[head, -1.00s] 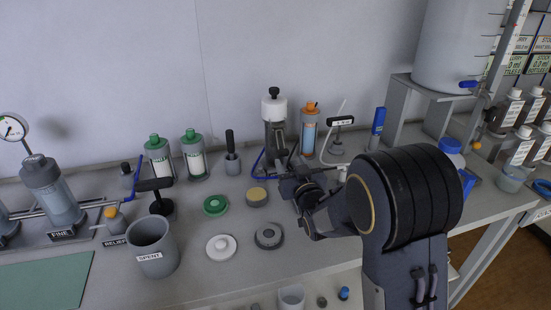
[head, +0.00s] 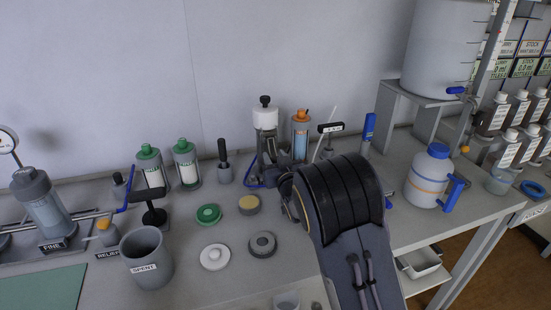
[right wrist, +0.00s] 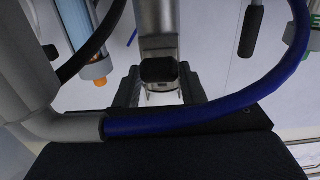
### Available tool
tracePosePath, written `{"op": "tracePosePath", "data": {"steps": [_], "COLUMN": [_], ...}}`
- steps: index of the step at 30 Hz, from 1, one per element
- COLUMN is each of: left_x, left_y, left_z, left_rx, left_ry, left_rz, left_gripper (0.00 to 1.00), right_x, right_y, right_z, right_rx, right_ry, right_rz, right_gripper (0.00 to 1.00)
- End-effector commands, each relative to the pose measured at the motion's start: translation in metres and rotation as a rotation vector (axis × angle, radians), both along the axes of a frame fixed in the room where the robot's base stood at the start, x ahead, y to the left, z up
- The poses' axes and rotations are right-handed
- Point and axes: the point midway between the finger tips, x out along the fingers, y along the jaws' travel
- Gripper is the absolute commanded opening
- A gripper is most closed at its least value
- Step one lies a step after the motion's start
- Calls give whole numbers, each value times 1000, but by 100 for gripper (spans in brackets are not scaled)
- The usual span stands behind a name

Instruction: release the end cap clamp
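A white-capped cylinder (head: 265,118) with a black knob on top stands upright near the back wall. My right arm hides its lower part. No part clearly reads as the clamp in the head view. My right gripper (head: 284,184) is low at the cylinder's front right, mostly behind my own wrist. In the right wrist view its two dark fingers (right wrist: 160,92) are apart, on either side of the black end (right wrist: 159,70) of a metal bar (right wrist: 157,25). I cannot tell whether they touch it. My left gripper is not in view.
A blue hose (right wrist: 220,120) curves close across the right wrist view. An orange-topped blue cylinder (head: 301,135) stands just right of the white-capped one. Round caps, including a green one (head: 208,215), lie left of my arm.

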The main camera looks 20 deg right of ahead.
Motion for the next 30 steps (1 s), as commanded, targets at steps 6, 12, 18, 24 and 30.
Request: {"op": "tracePosePath", "data": {"steps": [6, 12, 18, 24, 30], "left_x": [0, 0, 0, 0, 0], "left_y": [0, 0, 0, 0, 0], "left_z": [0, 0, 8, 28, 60], "left_rx": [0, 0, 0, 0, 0], "left_ry": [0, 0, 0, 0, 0], "left_rz": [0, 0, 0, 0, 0], "left_gripper": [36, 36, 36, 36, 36], "right_x": [0, 0, -1, -4, -7], "right_y": [0, 0, 0, 0, -1], "right_z": [0, 0, 5, 15, 27], "right_rx": [0, 0, 1, -1, -7], "right_ry": [0, 1, 29, 124, 289], "right_rz": [0, 0, 0, 0, 0], "right_gripper": [7, 0, 0, 0, 0]}}
